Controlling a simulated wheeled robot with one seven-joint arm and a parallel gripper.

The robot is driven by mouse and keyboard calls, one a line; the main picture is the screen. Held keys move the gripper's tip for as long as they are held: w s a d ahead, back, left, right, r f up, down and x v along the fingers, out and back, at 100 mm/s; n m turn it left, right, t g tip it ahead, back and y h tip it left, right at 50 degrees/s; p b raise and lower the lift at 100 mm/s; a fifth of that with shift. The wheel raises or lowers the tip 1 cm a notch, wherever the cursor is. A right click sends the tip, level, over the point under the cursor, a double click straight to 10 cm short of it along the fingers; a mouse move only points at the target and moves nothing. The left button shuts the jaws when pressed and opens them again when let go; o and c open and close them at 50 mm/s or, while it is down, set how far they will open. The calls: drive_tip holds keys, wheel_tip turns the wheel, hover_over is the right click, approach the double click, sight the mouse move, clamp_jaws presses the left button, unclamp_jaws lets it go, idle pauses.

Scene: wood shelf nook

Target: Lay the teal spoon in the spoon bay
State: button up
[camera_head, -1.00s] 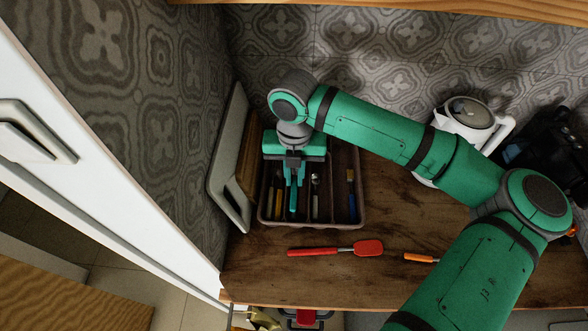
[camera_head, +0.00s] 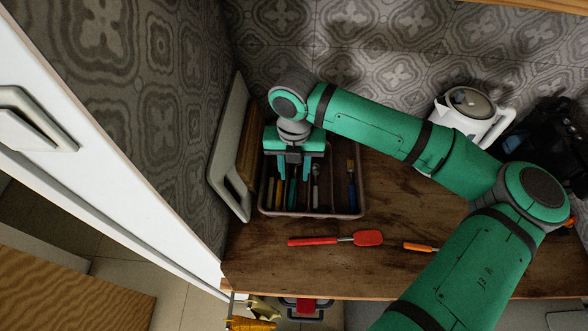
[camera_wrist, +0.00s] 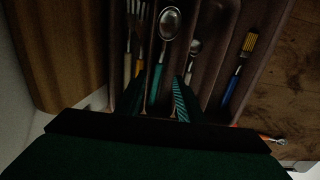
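The teal spoon (camera_wrist: 155,86) lies in the brown cutlery tray (camera_wrist: 222,50), with its metal bowl toward the top of the wrist view; its teal handle also shows in the head view (camera_head: 291,193). Forks with pale (camera_wrist: 128,68) and yellow (camera_wrist: 139,64) handles lie just left of it, and a smaller spoon (camera_wrist: 192,50) lies to its right. My gripper (camera_head: 294,178) is open above the tray, with a finger on either side of the teal handle and gaps between.
A blue-handled brush (camera_head: 351,186) lies in the tray's right bay. A red spatula (camera_head: 335,239) and an orange-handled tool (camera_head: 420,247) lie on the wooden counter (camera_head: 390,215). Boards (camera_head: 228,165) lean at the tray's left. A white kettle (camera_head: 470,115) stands back right.

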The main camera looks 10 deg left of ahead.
wheel_tip(320, 180, up, 11)
drive_tip(key=shift+f, duration=0.15)
idle(0.4)
idle(0.6)
